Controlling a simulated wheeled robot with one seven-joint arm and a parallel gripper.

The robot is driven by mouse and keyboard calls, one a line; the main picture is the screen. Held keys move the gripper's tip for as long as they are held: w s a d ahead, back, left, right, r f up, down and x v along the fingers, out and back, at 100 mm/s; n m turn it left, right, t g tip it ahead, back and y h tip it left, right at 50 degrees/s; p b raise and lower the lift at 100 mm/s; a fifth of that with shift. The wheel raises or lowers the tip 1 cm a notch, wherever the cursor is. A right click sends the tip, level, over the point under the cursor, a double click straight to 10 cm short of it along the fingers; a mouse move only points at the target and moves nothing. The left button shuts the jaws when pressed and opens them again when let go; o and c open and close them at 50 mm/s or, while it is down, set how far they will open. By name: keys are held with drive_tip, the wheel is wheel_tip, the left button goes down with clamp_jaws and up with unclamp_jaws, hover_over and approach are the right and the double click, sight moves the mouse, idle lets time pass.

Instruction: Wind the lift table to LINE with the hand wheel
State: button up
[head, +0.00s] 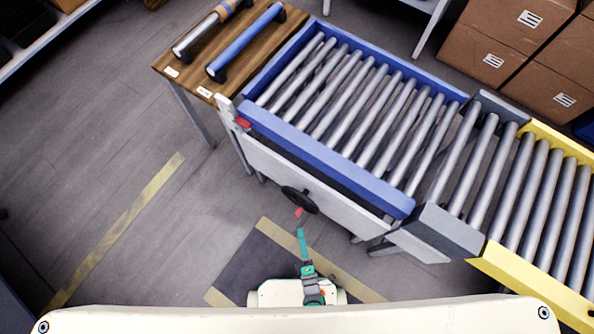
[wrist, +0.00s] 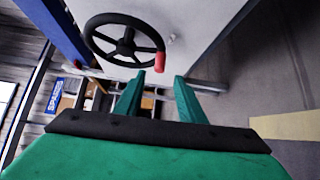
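The lift table (head: 330,160) has a blue frame with steel rollers and a pale side panel. The black hand wheel (head: 299,200) is on that panel and shows at upper left in the wrist view (wrist: 125,40). Its red handle (wrist: 160,62) sits at the lower right of the rim. My gripper (wrist: 158,95) has its two green fingers apart, with nothing between them. The handle appears just beyond the fingertips; contact cannot be told. In the head view my gripper (head: 301,232) is just below the handle. A red marker (head: 243,122) sits by a pale upright (head: 229,115) at the table's left corner; no LINE mark is readable.
A grey roller section (head: 440,232) and a yellow-framed conveyor (head: 530,270) adjoin on the right. A wooden bench (head: 180,60) with two rods stands at upper left. Cardboard boxes (head: 490,50) are at upper right. The floor at left is clear.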

sight(297, 212)
drive_tip(key=w, duration=0.3)
drive_tip(key=w+a, duration=0.1)
drive_tip(key=w, duration=0.6)
drive_tip(key=shift+w+a+f, duration=0.25)
clamp_jaws()
